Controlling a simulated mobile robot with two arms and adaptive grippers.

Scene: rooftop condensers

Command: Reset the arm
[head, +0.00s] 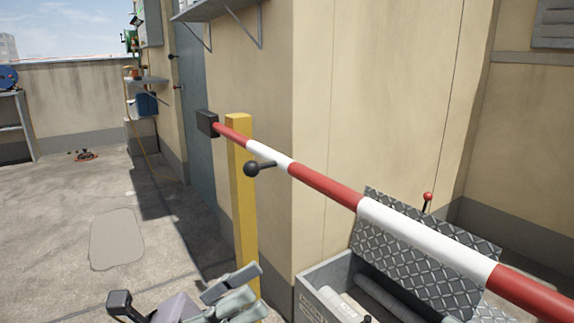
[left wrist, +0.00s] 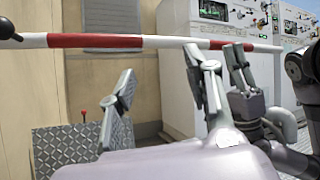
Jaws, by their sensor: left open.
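A red-and-white striped barrier arm (head: 315,183) runs from a dark box (head: 207,123) by the grey door to the lower right. A black ball-ended handle (head: 253,168) sticks out from it. A yellow post (head: 242,200) stands under its far part. In the left wrist view the striped arm (left wrist: 100,41) lies nearly level beyond my fingers. My left gripper (head: 258,290) is open and empty, low in the head view and apart from the arm; its spread fingers also show in the left wrist view (left wrist: 158,64). My right gripper (left wrist: 240,68) shows partly there; its jaw state is unclear.
An open box with a tread-plate lid (head: 420,230) stands beneath the striped arm and holds grey rolls. A red-knobbed lever (head: 427,198) rises behind the lid. Panelled cabinets (left wrist: 210,70) stand beyond my right arm. Open concrete floor (head: 60,230) lies at left.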

